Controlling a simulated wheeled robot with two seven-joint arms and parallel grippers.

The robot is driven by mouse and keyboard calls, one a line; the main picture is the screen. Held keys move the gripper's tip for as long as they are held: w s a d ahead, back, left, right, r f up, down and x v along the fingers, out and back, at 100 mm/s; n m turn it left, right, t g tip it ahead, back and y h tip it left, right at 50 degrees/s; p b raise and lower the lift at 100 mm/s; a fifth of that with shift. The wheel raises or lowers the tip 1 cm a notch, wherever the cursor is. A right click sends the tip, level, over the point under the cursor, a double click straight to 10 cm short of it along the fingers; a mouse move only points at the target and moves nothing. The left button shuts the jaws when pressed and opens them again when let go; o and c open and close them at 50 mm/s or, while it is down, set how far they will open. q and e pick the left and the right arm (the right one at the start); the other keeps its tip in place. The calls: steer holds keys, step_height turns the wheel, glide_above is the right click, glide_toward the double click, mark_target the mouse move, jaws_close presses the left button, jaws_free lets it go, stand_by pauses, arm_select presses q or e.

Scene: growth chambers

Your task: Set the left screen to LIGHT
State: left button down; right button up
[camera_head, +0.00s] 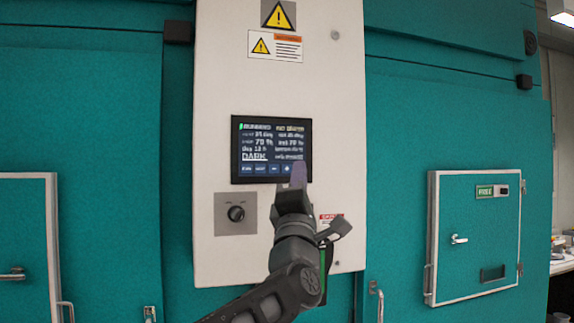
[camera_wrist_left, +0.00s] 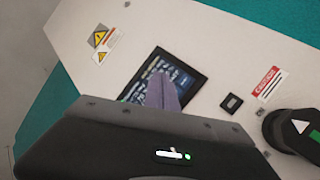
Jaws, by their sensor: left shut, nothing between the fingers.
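A dark touch screen (camera_head: 258,146) is set in a white panel; it is the only such screen in view. It shows lines of text, with "DARK" at lower left and a row of blue buttons (camera_head: 260,169) along the bottom. My left gripper (camera_head: 299,172) is shut and empty, its fingertips over the lower right corner of the screen, hiding the right end of the button row. Whether they touch the glass I cannot tell. In the left wrist view the shut fingers (camera_wrist_left: 164,90) cover part of the screen (camera_wrist_left: 187,84). My right gripper is not in view.
The white panel (camera_head: 280,85) stands between teal chamber walls. A round black knob (camera_head: 236,213) sits below the screen at left. A small door with a handle (camera_head: 458,239) is at right, and another door (camera_head: 25,240) at far left. Warning labels (camera_head: 278,15) are above the screen.

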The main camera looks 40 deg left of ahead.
mark_target(287, 169)
arm_select(q)
steer(key=shift+w+a+p, duration=0.15)
steer(key=shift+w+a, duration=0.6)
steer(key=shift+a, duration=0.3)
steer(key=shift+w+a+p, duration=0.15)
steer(key=shift+w+a, duration=0.55)
steer(key=shift+a, duration=0.35)
steer(key=shift+w+a, duration=0.1)
steer(key=shift+a, duration=0.05)
stand_by(0.4)
steer(key=shift+w+a, duration=0.15)
steer(key=shift+w+a+b, duration=0.15)
steer(key=shift+a+b, duration=0.1)
steer(key=shift+b, duration=0.15)
stand_by(0.6)
steer(key=shift+s+d+f+b, duration=0.1)
steer(key=shift+s+d+b, duration=0.15)
steer(key=shift+b, duration=0.2)
steer(key=shift+s+d, duration=0.2)
steer(key=shift+d, duration=0.15)
